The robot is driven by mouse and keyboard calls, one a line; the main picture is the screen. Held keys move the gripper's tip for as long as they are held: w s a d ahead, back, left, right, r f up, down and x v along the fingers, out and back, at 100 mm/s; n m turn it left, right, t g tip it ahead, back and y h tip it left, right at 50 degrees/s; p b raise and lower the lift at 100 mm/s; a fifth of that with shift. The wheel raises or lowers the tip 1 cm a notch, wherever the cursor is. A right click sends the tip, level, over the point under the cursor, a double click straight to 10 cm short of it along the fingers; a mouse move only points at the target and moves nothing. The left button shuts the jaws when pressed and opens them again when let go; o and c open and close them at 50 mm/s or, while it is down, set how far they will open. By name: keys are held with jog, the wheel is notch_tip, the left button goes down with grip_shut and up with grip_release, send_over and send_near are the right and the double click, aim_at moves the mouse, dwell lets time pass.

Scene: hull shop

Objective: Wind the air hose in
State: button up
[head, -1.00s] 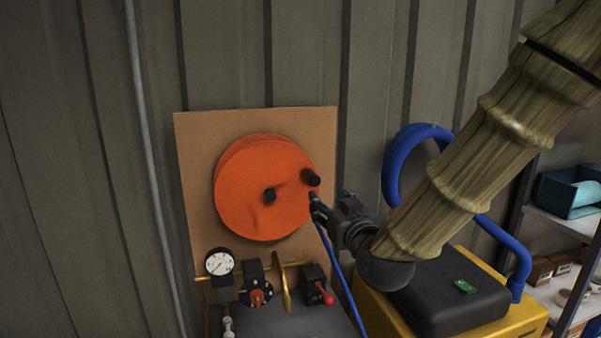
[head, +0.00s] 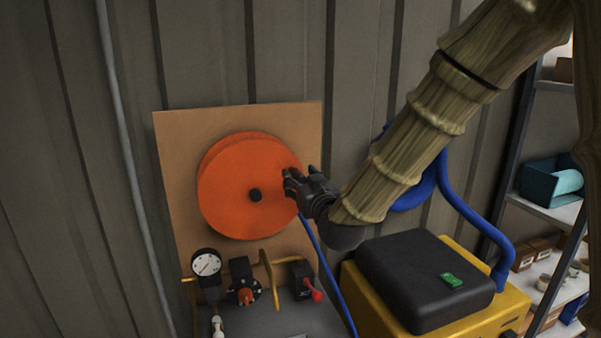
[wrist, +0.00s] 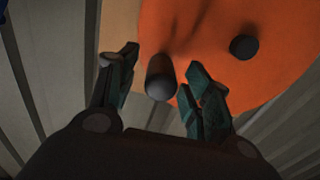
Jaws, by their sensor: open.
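The orange hose reel (head: 235,195) is mounted on a tan board on the wall, with a dark hub (head: 255,195) at its middle. Its dark crank knob (wrist: 160,78) shows in the wrist view between the open fingers of my gripper (wrist: 162,92), with a gap on both sides. In the head view my gripper (head: 288,184) is at the right edge of the reel and hides the knob. The blue air hose (head: 328,266) hangs from the reel's lower right and runs down past the bench.
Below the reel are a gauge (head: 206,263), a dial with an orange knob (head: 244,294) and a red-tipped lever (head: 315,294). A yellow machine with a black top (head: 425,270) stands at the right, beside a thick blue duct (head: 470,215) and shelves (head: 545,210).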

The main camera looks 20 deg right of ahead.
jog(key=shift+w+p, duration=0.3)
jog(key=shift+w, duration=0.9)
